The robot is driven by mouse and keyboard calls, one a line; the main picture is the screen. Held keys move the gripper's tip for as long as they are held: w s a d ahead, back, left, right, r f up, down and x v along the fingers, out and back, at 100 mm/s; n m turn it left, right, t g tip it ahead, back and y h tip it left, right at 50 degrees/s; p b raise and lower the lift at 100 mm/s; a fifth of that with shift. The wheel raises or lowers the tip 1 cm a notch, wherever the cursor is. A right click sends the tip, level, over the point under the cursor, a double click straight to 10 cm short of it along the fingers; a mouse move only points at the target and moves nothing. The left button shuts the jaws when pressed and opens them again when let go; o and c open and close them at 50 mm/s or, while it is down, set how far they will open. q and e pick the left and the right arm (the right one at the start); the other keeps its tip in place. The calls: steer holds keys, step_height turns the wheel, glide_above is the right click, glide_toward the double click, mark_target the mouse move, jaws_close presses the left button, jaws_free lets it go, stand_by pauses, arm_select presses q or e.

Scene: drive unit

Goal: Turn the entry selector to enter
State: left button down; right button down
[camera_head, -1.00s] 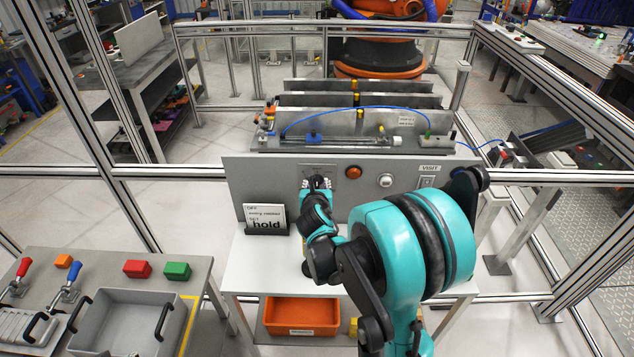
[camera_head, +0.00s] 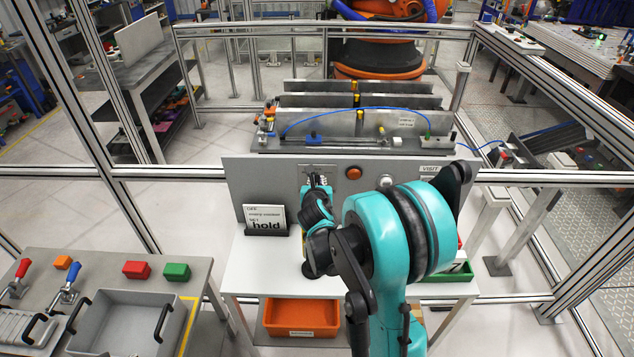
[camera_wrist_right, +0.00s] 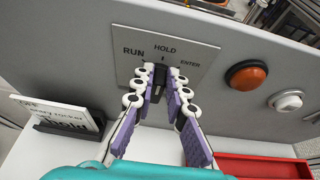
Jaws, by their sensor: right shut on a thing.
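The entry selector's plate (camera_wrist_right: 195,50) is on the grey panel, marked RUN at left, HOLD at top and ENTER at right. My right gripper (camera_wrist_right: 163,82) is at the plate, just under the HOLD mark, its purple-padded fingers shut on the selector knob. My left gripper is not in view.
A card reading "hold" (camera_head: 265,217) stands in a dark holder at left. A green bin (camera_head: 450,272) is at right.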

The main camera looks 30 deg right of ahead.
steer(key=shift+f, duration=0.1)
steer(key=shift+s+d+f+m+t+y+b, duration=0.25)
steer(key=shift+m+t+y+b, duration=0.3)
steer(key=shift+m+b, duration=0.6)
steer(key=shift+s+d+f+m+t+y+b, duration=0.15)
steer(key=shift+d+m+t+y+b, duration=0.35)
steer(key=shift+m+b, duration=0.6)
steer(key=shift+s+d+f+m+t+y+b, duration=0.1)
steer(key=shift+s+d+m+t+y+b, duration=0.1)
steer(key=shift+m+t+y+b, duration=0.7)
steer(key=shift+a+m+g+h+b, duration=0.1)
steer(key=shift+m+g+h+b, duration=0.15)
steer(key=shift+m+b, duration=0.1)
steer(key=c, duration=1.5)
jaws_free()
steer(key=shift+c, duration=0.2)
steer(key=v, duration=0.7)
steer(key=shift+s, duration=0.25)
steer(key=shift+r, duration=0.1)
